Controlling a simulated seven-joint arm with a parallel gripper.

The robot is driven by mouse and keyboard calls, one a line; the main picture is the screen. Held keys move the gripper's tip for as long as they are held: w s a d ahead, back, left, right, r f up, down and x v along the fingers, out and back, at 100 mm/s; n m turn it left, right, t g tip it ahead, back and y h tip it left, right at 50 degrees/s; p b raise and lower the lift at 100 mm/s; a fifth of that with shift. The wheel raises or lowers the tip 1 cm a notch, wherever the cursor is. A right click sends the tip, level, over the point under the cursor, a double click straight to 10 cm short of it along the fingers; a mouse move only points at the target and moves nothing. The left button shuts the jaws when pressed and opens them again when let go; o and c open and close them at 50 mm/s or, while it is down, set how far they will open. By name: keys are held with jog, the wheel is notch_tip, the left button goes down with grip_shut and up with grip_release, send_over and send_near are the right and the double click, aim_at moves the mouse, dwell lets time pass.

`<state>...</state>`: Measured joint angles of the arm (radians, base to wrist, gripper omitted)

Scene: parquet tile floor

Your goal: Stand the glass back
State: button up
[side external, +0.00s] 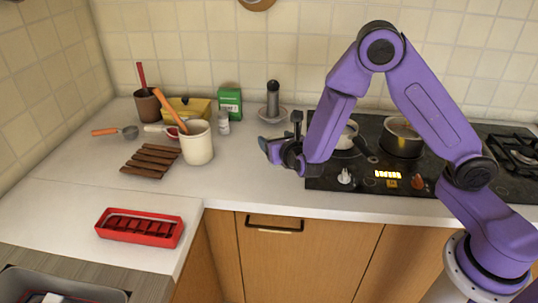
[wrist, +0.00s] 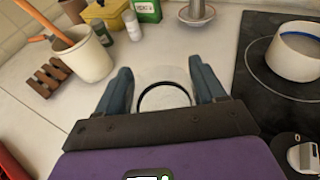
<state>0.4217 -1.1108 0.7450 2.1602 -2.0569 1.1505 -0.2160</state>
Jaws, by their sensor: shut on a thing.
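My gripper (side external: 270,147) is low over the counter, just left of the black stove. In the wrist view, its two blue-grey fingers (wrist: 160,78) stand on either side of a clear glass (wrist: 165,76) and are shut on it. The glass shows a dark curved rim line between the fingers. It is see-through and faint, and I cannot make it out in the side view. I cannot tell whether its base touches the counter.
A cream crock (side external: 197,143) with an orange-handled utensil and a wooden rack (side external: 150,160) stand left. A green box (side external: 230,103), a white-lidded jar (side external: 223,123) and a grey grinder (side external: 273,98) are behind. A red tray (side external: 140,227) lies front left. Pots (side external: 402,138) occupy the stove.

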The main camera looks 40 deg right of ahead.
jog(key=shift+w+a+f, duration=0.1)
jog(key=shift+w+f, duration=0.35)
jog(key=shift+f, duration=0.6)
jog(key=shift+w+a+f, duration=0.1)
jog(key=shift+w+f, duration=0.35)
jog(key=shift+f, duration=0.55)
jog(key=shift+w+f, duration=0.45)
jog(key=shift+f, duration=0.6)
jog(key=shift+f, duration=0.1)
jog(key=o, duration=1.3)
jog(key=shift+f, duration=0.1)
jog(key=shift+o, duration=0.2)
